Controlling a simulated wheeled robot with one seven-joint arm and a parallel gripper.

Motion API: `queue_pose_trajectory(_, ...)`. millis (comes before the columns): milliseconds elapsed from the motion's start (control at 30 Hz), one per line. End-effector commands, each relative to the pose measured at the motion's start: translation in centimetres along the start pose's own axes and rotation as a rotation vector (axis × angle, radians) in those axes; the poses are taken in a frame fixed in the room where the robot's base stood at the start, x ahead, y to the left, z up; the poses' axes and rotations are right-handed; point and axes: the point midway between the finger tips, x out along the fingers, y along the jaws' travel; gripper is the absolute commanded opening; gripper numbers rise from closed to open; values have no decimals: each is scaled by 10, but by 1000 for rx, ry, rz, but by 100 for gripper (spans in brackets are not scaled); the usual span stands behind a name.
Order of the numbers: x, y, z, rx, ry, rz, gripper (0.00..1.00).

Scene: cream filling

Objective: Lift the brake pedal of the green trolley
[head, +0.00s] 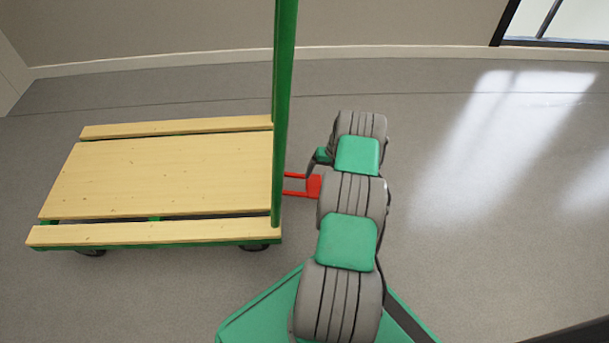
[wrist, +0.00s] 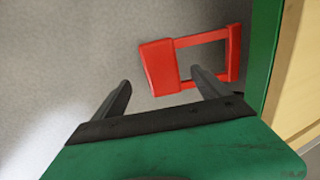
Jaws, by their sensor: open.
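The green trolley with its wooden deck (head: 160,175) stands at the left in the head view, its green upright post (head: 284,110) at its right end. The red brake pedal (head: 314,186) sticks out to the right at the trolley's end, partly hidden by my arm. In the wrist view the red pedal (wrist: 160,68) has a solid plate and an open frame joining toward the green trolley edge (wrist: 262,60). My gripper (wrist: 165,88) is open and empty, its two dark fingers apart, with the pedal plate showing beyond and between the fingertips. I see no contact. The fingers are hidden in the head view.
The grey floor (head: 470,240) is clear to the right of my arm. A wall with a pale skirting (head: 180,60) runs along the back. A dark-framed opening (head: 555,25) is at the top right. Trolley wheels (head: 253,246) show under the deck.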

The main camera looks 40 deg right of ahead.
Motion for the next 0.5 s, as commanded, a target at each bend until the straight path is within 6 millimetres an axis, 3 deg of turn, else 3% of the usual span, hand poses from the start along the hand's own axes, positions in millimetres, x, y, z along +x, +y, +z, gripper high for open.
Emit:
queue_pose_trajectory(400, 69, 1, 0, -1, -1, 0, 85)
queue_pose_trajectory(500, 77, 1, 0, 0, -1, 0, 85)
